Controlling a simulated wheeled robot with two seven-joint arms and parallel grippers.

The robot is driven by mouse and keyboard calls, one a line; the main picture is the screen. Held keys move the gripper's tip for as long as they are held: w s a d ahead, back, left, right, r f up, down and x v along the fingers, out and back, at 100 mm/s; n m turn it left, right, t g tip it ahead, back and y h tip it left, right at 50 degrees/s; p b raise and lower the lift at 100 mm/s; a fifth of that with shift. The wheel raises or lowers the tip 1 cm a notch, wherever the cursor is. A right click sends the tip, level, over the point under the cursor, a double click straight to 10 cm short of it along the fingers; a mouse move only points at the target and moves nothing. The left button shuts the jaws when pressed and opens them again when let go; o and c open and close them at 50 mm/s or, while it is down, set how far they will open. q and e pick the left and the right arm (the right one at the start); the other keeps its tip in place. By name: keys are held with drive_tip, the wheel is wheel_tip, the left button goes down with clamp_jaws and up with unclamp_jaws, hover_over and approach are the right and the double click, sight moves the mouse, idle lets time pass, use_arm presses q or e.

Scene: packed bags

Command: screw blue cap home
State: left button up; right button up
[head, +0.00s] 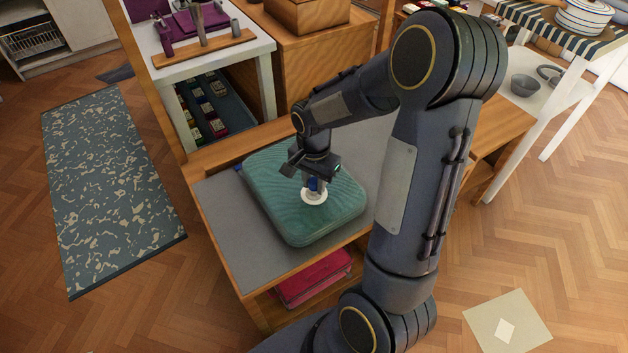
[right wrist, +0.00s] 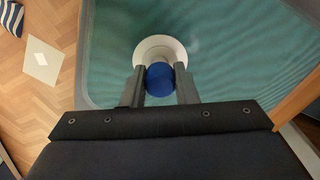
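The blue cap (head: 313,184) stands at the white round collar (head: 316,199) on top of the green bag (head: 290,222). In the right wrist view the cap (right wrist: 160,78) sits between the two fingers of my right gripper (right wrist: 160,73), which touch it on both sides. My right gripper (head: 313,181) points down over the bag and is shut on the cap. The white collar (right wrist: 150,45) shows beyond the cap in the wrist view. The joint between cap and collar is hidden, so I cannot tell how far it is screwed. My left gripper is out of view.
The bag lies on a grey-topped wooden bench (head: 226,226) with a red folded item (head: 312,280) on the shelf below. A white table (head: 222,55) with purple things stands behind. A striped-topped table (head: 540,22) with a pot is at the right. Floor is clear beside the patterned rug (head: 108,190).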

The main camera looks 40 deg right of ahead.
drive_tip(key=c, duration=0.4)
drive_tip(key=m, duration=0.3)
drive_tip(key=shift+m, duration=0.3)
drive_tip(key=shift+r+m+p, duration=0.15)
drive_tip(key=shift+m+p, duration=0.4)
drive_tip(key=shift+m, duration=1.15)
drive_tip(key=shift+r+m+p, duration=0.1)
drive_tip(key=shift+m+p, duration=0.55)
drive_tip(key=shift+m, duration=0.85)
drive_tip(key=shift+f, duration=0.2)
